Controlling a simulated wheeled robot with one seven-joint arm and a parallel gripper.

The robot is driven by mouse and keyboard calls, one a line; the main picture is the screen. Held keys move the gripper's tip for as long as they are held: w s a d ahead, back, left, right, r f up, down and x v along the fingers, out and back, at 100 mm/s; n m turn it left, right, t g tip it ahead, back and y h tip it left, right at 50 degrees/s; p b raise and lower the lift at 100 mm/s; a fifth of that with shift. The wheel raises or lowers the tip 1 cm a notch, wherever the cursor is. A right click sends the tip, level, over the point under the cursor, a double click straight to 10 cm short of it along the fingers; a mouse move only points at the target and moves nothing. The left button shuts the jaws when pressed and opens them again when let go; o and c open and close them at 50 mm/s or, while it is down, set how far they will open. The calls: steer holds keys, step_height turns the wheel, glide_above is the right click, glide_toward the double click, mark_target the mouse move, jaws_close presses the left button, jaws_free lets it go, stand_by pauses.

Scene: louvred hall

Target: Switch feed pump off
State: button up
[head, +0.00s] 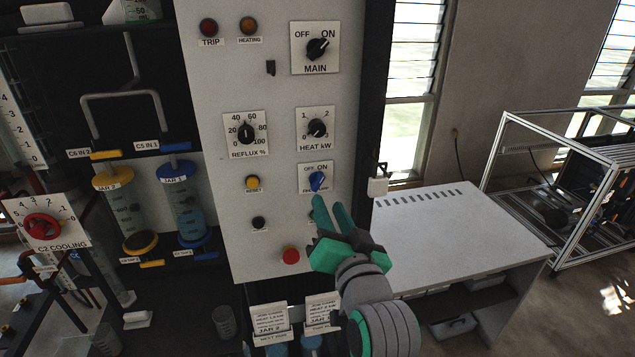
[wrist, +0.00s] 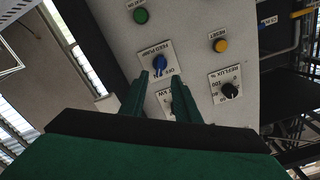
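The feed pump switch is a blue rotary knob (head: 317,181) on a white plate marked OFF and ON, on the right side of the panel. In the head view it appears tilted toward the ON side. In the wrist view the knob (wrist: 159,63) appears upside down, just beyond and between the fingertips. My gripper (head: 331,205) is below and slightly right of the knob, in front of the panel. Its two green fingers are apart with nothing between them, and they also show in the wrist view (wrist: 158,80). The fingers appear clear of the knob.
The heat knob (head: 317,128) and main knob (head: 317,49) sit above; the main knob points to ON. The reflux knob (head: 246,133), yellow reset button (head: 252,183) and red button (head: 290,255) are nearby. A green button (wrist: 140,15) is near the switch. A white bench (head: 455,225) stands right.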

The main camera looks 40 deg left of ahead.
mark_target(318, 185)
steer(key=shift+x, duration=4.35)
jaws_close()
